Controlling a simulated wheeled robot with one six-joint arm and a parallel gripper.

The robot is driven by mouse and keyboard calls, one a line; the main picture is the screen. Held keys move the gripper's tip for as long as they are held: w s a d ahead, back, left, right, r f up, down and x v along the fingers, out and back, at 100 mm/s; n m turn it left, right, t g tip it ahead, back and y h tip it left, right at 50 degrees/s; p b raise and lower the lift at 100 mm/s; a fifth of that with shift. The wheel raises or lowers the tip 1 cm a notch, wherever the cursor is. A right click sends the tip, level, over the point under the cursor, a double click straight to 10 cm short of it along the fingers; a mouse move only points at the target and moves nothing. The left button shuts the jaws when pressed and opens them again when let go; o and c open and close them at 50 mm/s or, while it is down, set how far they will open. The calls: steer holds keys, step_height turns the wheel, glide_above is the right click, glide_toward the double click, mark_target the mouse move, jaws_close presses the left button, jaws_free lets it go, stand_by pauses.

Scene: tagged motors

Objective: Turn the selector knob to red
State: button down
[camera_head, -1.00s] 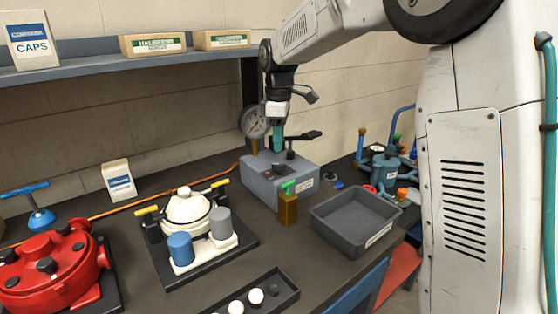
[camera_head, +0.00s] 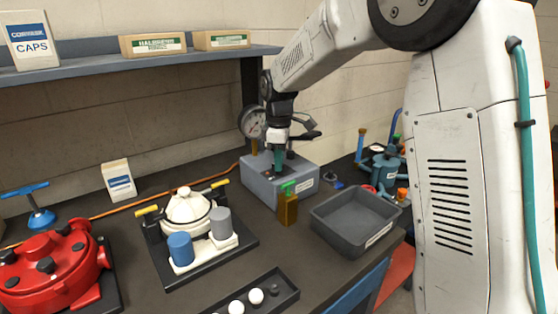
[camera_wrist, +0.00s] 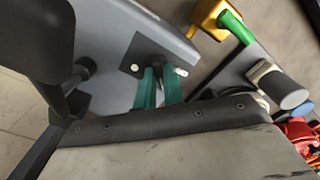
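The grey-blue control box (camera_head: 262,190) stands on the bench below my gripper. My gripper (camera_head: 278,168) points down at its top with teal fingers. In the wrist view, the fingers of my gripper (camera_wrist: 160,76) stand apart with a narrow gap. The dark selector knob (camera_wrist: 157,62) shows at the fingertips, partly hidden by them; I cannot tell whether they touch it. A white dot (camera_wrist: 135,68) lies on the plate left of the knob, and a small pale tab (camera_wrist: 181,71) lies to its right. No red mark can be made out on the plate.
A yellow-brown block with a green handle (camera_head: 287,207) stands just in front of the box. A grey tray (camera_head: 335,240) is to the right. A pressure gauge (camera_head: 252,122) is behind. A white pot fixture (camera_head: 187,212) stands left.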

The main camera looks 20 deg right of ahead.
steer(key=shift+m, duration=0.4)
steer(key=shift+w+m, duration=0.1)
steer(key=shift+m, duration=2.4)
steer(key=shift+r, duration=0.1)
steer(key=c, duration=1.5)
jaws_free()
steer(key=shift+d+r, duration=0.1)
steer(key=shift+r, duration=3.75)
